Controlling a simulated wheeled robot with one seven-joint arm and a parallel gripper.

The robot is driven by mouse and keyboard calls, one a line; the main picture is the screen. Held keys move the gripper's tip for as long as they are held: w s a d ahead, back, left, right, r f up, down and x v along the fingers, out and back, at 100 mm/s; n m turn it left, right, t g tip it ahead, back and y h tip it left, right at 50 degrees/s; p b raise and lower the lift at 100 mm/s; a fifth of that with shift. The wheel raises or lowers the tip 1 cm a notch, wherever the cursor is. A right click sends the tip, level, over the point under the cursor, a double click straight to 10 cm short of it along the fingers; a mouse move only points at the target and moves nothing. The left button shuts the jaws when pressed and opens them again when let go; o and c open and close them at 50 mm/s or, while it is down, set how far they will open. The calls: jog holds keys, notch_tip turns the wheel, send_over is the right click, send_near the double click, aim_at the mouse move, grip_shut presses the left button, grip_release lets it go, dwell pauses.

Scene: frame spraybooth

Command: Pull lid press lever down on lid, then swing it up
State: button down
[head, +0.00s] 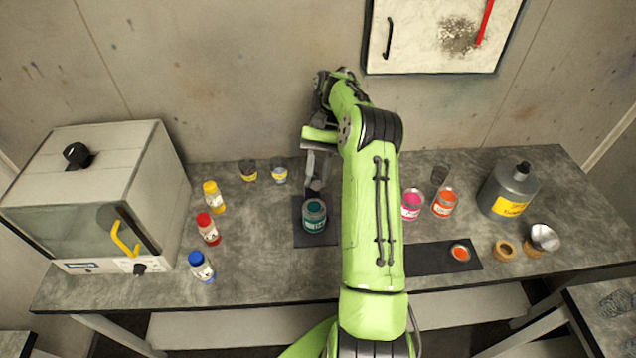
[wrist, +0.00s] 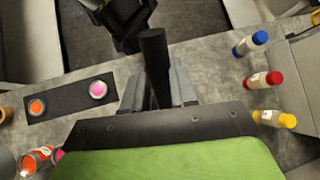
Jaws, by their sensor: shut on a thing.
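My gripper (head: 315,172) points down over the bench with its grey fingers just behind the teal can (head: 315,217). In the wrist view, the fingers are closed around a dark upright bar, the press lever (wrist: 153,55). The teal can stands upright on a dark mat (head: 300,238). Most of the lid press is hidden by my gripper and arm, so I cannot tell the lever's exact angle or whether the press touches the can's lid.
A white oven-like box (head: 150,190) stands at left, beside yellow, red and blue bottles (head: 208,230). Pink and orange cans (head: 444,203), a grey jug (head: 508,195) and a dark mat (head: 425,258) with lids are at right. The bench front left of the arm is clear.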

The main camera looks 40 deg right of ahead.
jog(key=shift+w+d+r, duration=0.15)
jog(key=shift+w+r, duration=0.05)
jog(key=shift+w, duration=0.05)
dwell(0.3)
jog(key=c, duration=0.9)
grip_release()
